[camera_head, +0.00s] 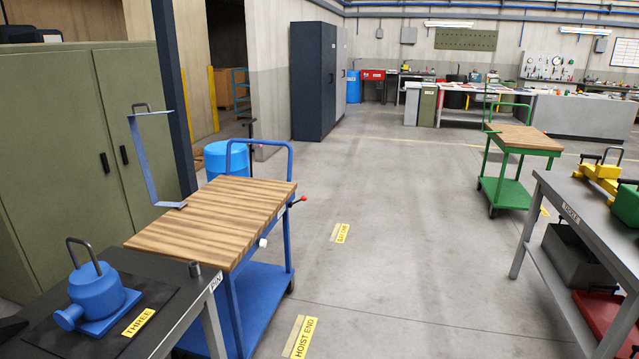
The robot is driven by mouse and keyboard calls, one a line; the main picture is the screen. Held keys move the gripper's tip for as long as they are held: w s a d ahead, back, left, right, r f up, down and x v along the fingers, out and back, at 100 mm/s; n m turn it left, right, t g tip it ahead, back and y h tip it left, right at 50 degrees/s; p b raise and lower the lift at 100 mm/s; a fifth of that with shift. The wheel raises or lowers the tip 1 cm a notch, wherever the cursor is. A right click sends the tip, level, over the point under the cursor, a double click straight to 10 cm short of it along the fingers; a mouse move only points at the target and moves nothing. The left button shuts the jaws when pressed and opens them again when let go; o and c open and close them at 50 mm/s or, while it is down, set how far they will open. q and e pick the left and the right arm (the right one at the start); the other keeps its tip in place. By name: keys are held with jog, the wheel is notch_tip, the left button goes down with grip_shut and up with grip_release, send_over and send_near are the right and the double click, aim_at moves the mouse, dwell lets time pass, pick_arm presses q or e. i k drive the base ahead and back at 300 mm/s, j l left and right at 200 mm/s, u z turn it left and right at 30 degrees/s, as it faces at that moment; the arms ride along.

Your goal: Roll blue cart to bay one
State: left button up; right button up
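The blue cart (205,222) stands at left centre, with a wooden top, a blue push handle (290,165) at its far end and a blue lower shelf (255,295). A thin blue C-shaped bracket (148,172) with a dark handle rises at the far left corner of its top. A yellow floor label (342,233) that seems to read BAY ONE lies on the floor right of the cart. Neither of my grippers shows.
A dark table (175,312) with a blue jack (95,290) and a THREE label is at the near left. A green cart (510,160) stands at the right, behind a grey table (565,200) with tools. The floor between (400,230) is clear. A blue barrel (222,160) stands behind the blue cart.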

aim_at(221, 226)
jog(key=i+l+z, duration=0.3)
jog(key=i, duration=0.65)
jog(key=i+z, duration=0.3)
jog(key=i, duration=0.7)
jog(key=i+u, duration=0.15)
jog(key=i, duration=0.95)
jog(key=i+u, duration=0.2)
jog(key=i, duration=0.9)
jog(key=i+l+u, duration=0.2)
jog(key=i, duration=0.3)
jog(key=i+l+u, duration=0.15)
jog(key=i, duration=0.35)
jog(key=i+u, duration=0.2)
jog(key=u, duration=0.25)
jog(key=i+u, duration=0.15)
jog(key=u, duration=0.3)
jog(key=i+l+u, duration=0.1)
jog(key=u, duration=0.35)
jog(key=i+l+u, duration=0.2)
jog(key=u, duration=0.25)
jog(key=i+l+u, duration=0.1)
jog(key=u, duration=0.25)
jog(key=i+l+u, duration=0.4)
jog(key=u, duration=0.25)
jog(key=k+l+u, duration=0.1)
jog(key=k+l, duration=0.1)
jog(key=l, duration=0.05)
